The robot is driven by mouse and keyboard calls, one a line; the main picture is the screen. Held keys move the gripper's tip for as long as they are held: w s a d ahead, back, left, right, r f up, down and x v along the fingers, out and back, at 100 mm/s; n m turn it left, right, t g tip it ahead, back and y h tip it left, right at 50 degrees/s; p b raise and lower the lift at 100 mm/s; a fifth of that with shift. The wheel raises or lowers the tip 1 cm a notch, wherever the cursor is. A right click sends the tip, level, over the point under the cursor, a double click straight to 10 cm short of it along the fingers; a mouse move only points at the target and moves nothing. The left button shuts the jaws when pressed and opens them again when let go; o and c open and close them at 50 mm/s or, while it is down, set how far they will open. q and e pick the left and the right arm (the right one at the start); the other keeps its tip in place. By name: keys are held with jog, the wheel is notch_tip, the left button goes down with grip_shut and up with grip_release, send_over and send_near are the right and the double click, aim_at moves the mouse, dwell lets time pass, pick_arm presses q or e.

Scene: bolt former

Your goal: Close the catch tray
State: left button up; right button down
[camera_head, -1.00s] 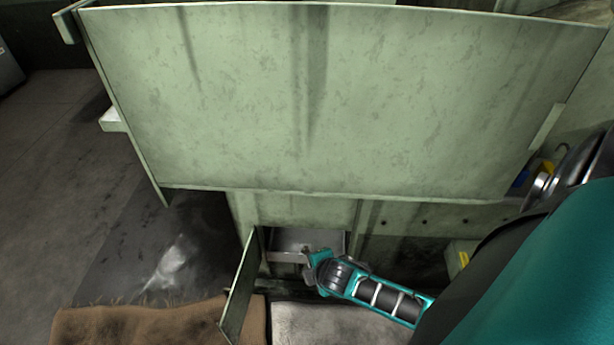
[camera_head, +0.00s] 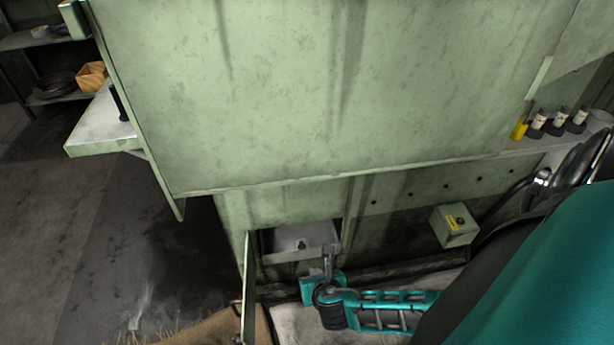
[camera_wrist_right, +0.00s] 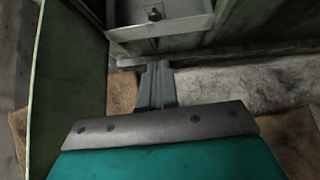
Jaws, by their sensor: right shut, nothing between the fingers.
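The catch tray (camera_head: 284,254) is a grey metal drawer with a small knob, in an opening low in the green machine. It sticks a little out of the opening. In the right wrist view the tray front (camera_wrist_right: 168,27) is at the top, with its knob near the middle. My right gripper (camera_head: 328,252) is at the front right of the tray in the head view. In the right wrist view its fingers (camera_wrist_right: 157,66) are together and empty, pointing toward the tray front just below the knob. My left gripper is not in view.
A narrow green door (camera_head: 248,290) stands open left of the tray opening. A large green panel (camera_head: 330,90) overhangs it. A small box with a yellow label (camera_head: 454,226) is to the right. A brown mat (camera_head: 215,330) lies on the floor.

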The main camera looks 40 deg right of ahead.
jog(key=b, duration=0.4)
send_near(304, 248)
notch_tip(304, 248, down, 3)
jog(key=s, duration=0.2)
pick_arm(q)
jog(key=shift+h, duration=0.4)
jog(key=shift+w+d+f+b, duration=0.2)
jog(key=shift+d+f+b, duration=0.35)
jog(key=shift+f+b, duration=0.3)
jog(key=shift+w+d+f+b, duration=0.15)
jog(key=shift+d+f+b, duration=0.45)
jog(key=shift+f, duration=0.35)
pick_arm(e)
jog(key=shift+w+d+f, duration=0.25)
jog(key=shift+w+d, duration=0.05)
jog(key=shift+w, duration=0.65)
jog(key=shift+w+d+f, duration=0.2)
jog(key=shift+w+d, duration=0.1)
jog(key=shift+w, duration=0.65)
jog(key=shift+w+d+f, duration=0.25)
jog(key=shift+w+d, duration=0.05)
jog(key=shift+w, duration=0.65)
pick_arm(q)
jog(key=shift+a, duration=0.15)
pick_arm(e)
jog(key=shift+w, duration=0.1)
